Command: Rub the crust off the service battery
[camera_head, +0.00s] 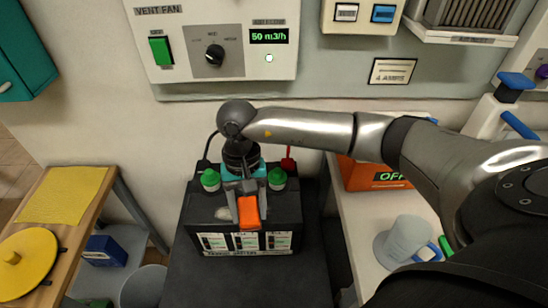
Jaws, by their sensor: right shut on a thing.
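The service battery (290,208) is a black block standing on a dark surface in the middle of the head view, with green caps (277,178) on top and labelled windows along its front. A small pale patch (222,213) shows on its top at the left; I cannot tell if this is crust. My right gripper (246,199) points down over the battery, shut on an orange-ended tool (249,213). The gripper hides the middle of the battery top, and I cannot tell whether the tool touches it. My left gripper is out of view.
A vent fan panel (190,75) is on the wall behind. At left, a wooden table carries a yellow cloth (62,196) and yellow disc (28,262).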

